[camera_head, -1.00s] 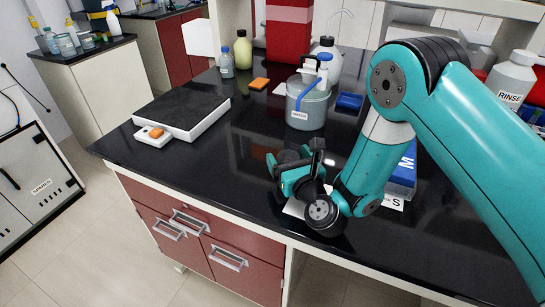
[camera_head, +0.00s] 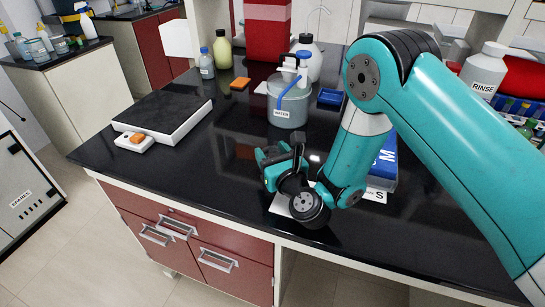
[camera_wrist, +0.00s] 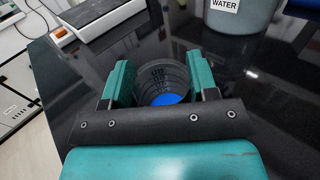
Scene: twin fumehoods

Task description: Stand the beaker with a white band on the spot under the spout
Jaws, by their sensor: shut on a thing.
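My gripper (camera_head: 279,166) is low over the front part of the black bench. In the wrist view its two green fingers (camera_wrist: 163,88) are shut on a clear, dark-looking beaker (camera_wrist: 152,77) with marks on its wall and blue at its bottom. I cannot make out a white band on it. In the head view the gripper hides the beaker. A grey tank labelled WATER (camera_head: 289,110) stands behind the gripper, apart from it, with a blue tube (camera_head: 291,88) at its top. It also shows in the wrist view (camera_wrist: 236,18). I cannot make out a marked spot under a spout.
A flat black-topped device (camera_head: 165,115) lies to the left. An orange block (camera_head: 240,83), bottles (camera_head: 222,50) and a blue tray (camera_head: 330,97) stand behind. The bench between device and gripper is clear.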

